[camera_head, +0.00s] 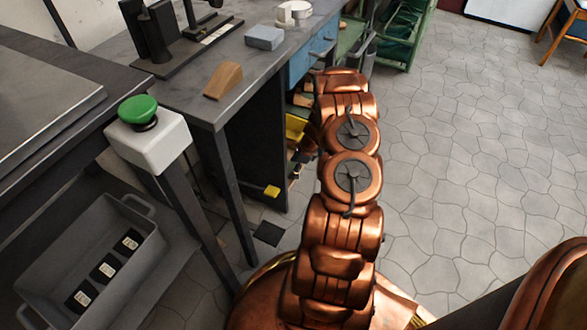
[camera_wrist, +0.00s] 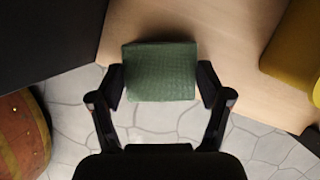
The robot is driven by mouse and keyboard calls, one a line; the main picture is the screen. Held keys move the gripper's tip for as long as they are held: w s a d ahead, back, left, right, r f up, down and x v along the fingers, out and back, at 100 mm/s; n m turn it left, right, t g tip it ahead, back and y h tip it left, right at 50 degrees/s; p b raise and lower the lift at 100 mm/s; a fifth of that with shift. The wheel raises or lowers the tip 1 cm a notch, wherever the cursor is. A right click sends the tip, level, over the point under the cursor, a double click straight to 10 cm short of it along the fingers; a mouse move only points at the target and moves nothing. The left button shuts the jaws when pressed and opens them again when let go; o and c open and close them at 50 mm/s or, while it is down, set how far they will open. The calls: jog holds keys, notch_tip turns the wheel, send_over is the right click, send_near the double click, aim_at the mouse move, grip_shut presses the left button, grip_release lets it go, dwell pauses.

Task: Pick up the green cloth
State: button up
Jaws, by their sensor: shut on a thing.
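The green cloth (camera_wrist: 160,72) is a folded, woven-looking pad in the middle of the wrist view. My gripper (camera_wrist: 161,82) is shut on it, with one black finger against its left edge and one against its right edge. The cloth overlaps the front edge of a pale wooden shelf (camera_wrist: 225,28) in the picture; I cannot tell whether it touches the shelf. In the head view my copper arm reaches down beside the workbench, and the gripper and cloth are hidden.
A yellow bin (camera_wrist: 298,48) stands right of the cloth on the shelf, and a dark panel (camera_wrist: 45,35) is at left. In the head view, the workbench (camera_head: 215,110) and a green-button post (camera_head: 152,145) stand left of my arm. Open tiled floor (camera_head: 470,150) lies right.

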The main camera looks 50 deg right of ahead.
aim_at(289, 168)
notch_tip(289, 168, up, 3)
jog(key=shift+w+r+p, duration=0.1)
jog(key=shift+r+p, duration=0.05)
jog(key=shift+p, duration=0.5)
jog(key=s+a+p, duration=0.1)
jog(key=s, duration=0.7)
jog(key=s+a+p, duration=0.2)
jog(key=s, duration=0.5)
jog(key=shift+s+a+r, duration=0.25)
jog(key=shift+s+r, duration=0.1)
jog(key=shift+r, duration=0.05)
jog(key=o, duration=0.6)
jog(key=shift+c, duration=0.2)
jog(key=c, duration=0.4)
jog(key=shift+c, duration=0.2)
